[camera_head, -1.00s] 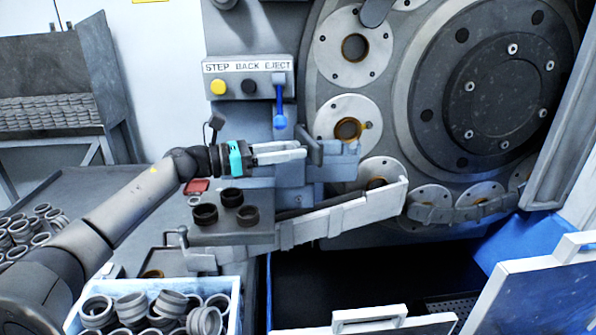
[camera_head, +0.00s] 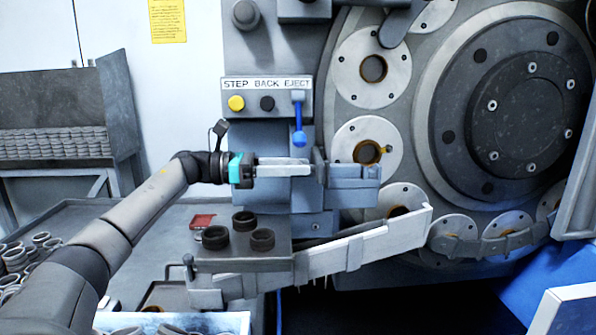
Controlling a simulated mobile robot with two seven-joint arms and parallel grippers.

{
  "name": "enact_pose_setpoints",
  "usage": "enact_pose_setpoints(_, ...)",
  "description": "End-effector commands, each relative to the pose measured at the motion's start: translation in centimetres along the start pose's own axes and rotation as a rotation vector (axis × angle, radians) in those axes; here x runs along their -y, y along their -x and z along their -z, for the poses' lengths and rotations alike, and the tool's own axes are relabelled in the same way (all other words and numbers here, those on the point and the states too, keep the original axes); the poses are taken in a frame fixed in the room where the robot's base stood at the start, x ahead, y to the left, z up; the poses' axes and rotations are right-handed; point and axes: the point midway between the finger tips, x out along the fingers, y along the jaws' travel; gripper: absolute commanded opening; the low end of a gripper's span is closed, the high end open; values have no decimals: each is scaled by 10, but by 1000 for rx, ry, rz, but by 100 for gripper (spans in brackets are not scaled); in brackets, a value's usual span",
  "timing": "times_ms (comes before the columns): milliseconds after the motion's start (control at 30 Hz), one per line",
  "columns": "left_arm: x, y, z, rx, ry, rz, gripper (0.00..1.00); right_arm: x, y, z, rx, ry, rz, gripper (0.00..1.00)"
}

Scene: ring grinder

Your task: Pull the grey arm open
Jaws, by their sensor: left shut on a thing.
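The grey arm (camera_head: 352,184) is a blue-grey bar with a dark upright plate at its left end. It stands in front of the large disc's left side, beneath the blue lever. My left gripper (camera_head: 308,167) comes in from the left, with a teal band at its wrist and long pale fingers pointing right. Its fingers are shut at the arm's left end, by the upright plate. The exact contact at the fingertips is too small to see clearly. My right gripper is not in view.
The panel has yellow and dark buttons and a blue lever (camera_head: 299,128). Below my gripper are three dark rings (camera_head: 244,220) on a grey block and a slanted pale rail (camera_head: 370,250). A large disc (camera_head: 520,110) stands right. Loose rings (camera_head: 20,255) lie at left.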

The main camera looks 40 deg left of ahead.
Motion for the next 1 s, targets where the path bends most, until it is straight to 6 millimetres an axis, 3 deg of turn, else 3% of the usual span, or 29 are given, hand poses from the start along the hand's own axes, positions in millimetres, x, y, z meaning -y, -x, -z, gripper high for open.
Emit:
enact_pose_setpoints(233,0,0,-1,2,0,0,0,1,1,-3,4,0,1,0)
enact_pose_setpoints(267,0,0,-1,2,0,0,41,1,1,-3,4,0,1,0)
enact_pose_setpoints(500,0,0,-1,1,0,0,68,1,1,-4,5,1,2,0)
enact_pose_setpoints(833,0,3,0,-1,0,-1,69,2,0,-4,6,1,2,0)
enact_pose_setpoints(1000,-1,21,2,-4,1,-3,69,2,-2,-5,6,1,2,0)
